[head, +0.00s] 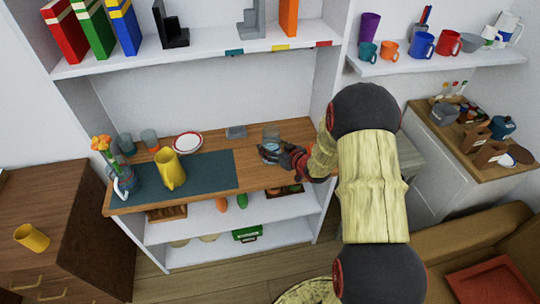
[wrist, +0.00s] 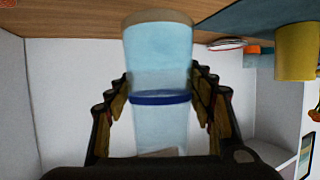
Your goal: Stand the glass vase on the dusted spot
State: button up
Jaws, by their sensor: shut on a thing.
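The glass vase (wrist: 160,75), clear and pale blue with a dark blue band, stands between my gripper's fingers (wrist: 160,110) in the wrist view, which shows the shelf scene upside down. My gripper (head: 276,156) is shut on it. In the head view the vase (head: 270,138) is at the right part of the wooden counter (head: 215,194), partly hidden by the fingers. It looks about upright, at or just above the wood; I cannot tell whether it touches. I cannot make out a dusted spot.
On the counter's left are a dark mat (head: 212,172), a yellow jug (head: 171,169), a flower-filled glass jug (head: 122,182), two tumblers and a red-rimmed plate (head: 187,143). A shelf (head: 200,49) hangs above.

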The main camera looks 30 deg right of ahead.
jog(key=shift+w+d+f+b, duration=0.2)
jog(key=shift+w+d+f, duration=0.05)
jog(key=shift+w+f, duration=0.45)
jog(key=shift+w+d+f+b, duration=0.2)
jog(key=shift+w+f, duration=0.4)
jog(key=shift+f, duration=0.15)
jog(key=shift+f+b, duration=0.55)
jog(key=shift+f, duration=0.85)
jog(key=shift+f, duration=0.15)
jog(key=o, duration=1.7)
jog(key=shift+s, duration=0.1)
